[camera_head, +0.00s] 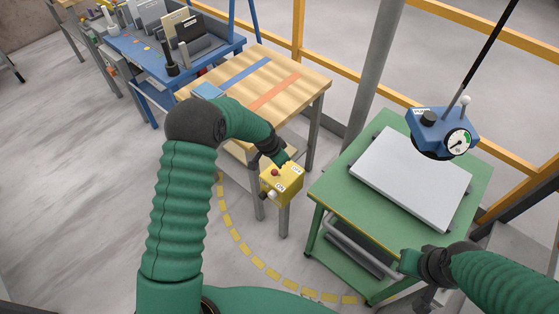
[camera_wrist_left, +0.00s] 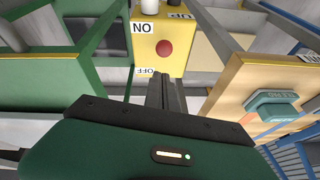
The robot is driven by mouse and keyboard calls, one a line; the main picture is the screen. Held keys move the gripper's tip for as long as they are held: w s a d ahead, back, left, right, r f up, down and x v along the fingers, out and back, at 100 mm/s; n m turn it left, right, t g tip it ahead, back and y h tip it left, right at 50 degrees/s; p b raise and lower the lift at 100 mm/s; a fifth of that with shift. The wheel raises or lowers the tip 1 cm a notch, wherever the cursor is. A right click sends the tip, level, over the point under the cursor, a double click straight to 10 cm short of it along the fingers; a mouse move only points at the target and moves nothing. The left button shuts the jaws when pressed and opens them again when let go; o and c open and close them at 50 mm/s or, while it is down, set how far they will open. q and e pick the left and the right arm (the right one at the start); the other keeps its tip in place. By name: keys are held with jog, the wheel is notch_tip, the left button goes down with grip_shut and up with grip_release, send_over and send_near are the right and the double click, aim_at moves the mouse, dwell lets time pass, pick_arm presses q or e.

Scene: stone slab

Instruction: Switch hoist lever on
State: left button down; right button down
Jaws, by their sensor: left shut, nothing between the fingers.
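A yellow control box (camera_head: 288,186) stands at the front of the wooden bench. It carries a red button (camera_head: 275,172), ON and OFF labels and a white knob (camera_head: 271,196) on the ON side. In the left wrist view, the box (camera_wrist_left: 183,50) shows upside down, with the red button (camera_wrist_left: 164,48) between the labels and the white knob (camera_wrist_left: 149,7) at the top edge, beside ON. My left gripper (camera_wrist_left: 165,95) is shut and empty, close to the box on its OFF side. My right gripper (camera_head: 410,262) is by the green cart's front edge; its fingers are unclear.
A blue lifting head (camera_head: 440,128) with a gauge hangs over a pale slab (camera_head: 410,178) on the green cart (camera_head: 335,185). The wooden bench (camera_head: 300,75) and a blue workbench (camera_head: 165,70) stand behind. Yellow rails (camera_head: 420,97) run along the back.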

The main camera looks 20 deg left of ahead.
pick_arm(q)
notch_tip(320, 180, up, 5)
jog(key=w+d+p, duration=0.1)
jog(key=p, duration=0.3)
jog(key=s+a+r+b, duration=0.2)
jog(key=s+r, duration=0.1)
jog(key=s, duration=0.5)
jog(key=shift+a+r, duration=0.15)
jog(key=shift+r, duration=0.2)
jog(key=shift+w, duration=0.1)
